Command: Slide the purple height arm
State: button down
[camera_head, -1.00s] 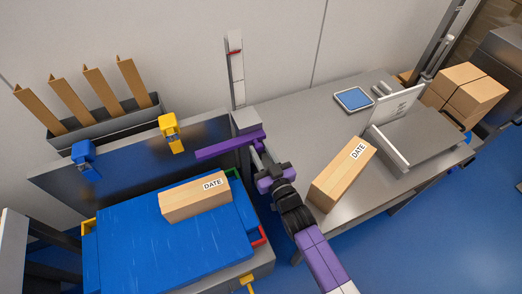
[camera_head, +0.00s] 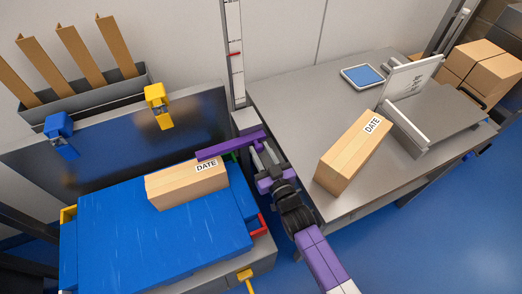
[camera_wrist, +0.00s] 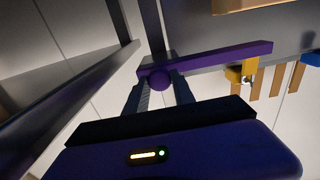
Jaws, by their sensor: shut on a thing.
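My gripper (camera_head: 265,158) is at the arm's right end. In the wrist view the purple arm (camera_wrist: 220,56) runs right from a round purple knob (camera_wrist: 160,79). My gripper (camera_wrist: 161,93) has a finger on each side of this knob and is shut on it.
The box lies on a blue stack (camera_head: 150,240). Blue (camera_head: 60,135) and yellow (camera_head: 158,105) holders hang on a dark panel behind. A steel table (camera_head: 300,95) at right carries a second DATE box (camera_head: 353,152), a tablet (camera_head: 362,76) and a grey platform (camera_head: 435,110).

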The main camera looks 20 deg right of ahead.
notch_tip(320, 180, down, 6)
jog(key=b, duration=0.3)
jog(key=shift+r+b, duration=0.2)
jog(key=shift+b, duration=0.1)
jog(key=c, duration=1.1)
grip_release()
jog(key=shift+r, duration=0.1)
jog(key=shift+s+p, duration=0.4)
jog(key=shift+s, duration=3.55)
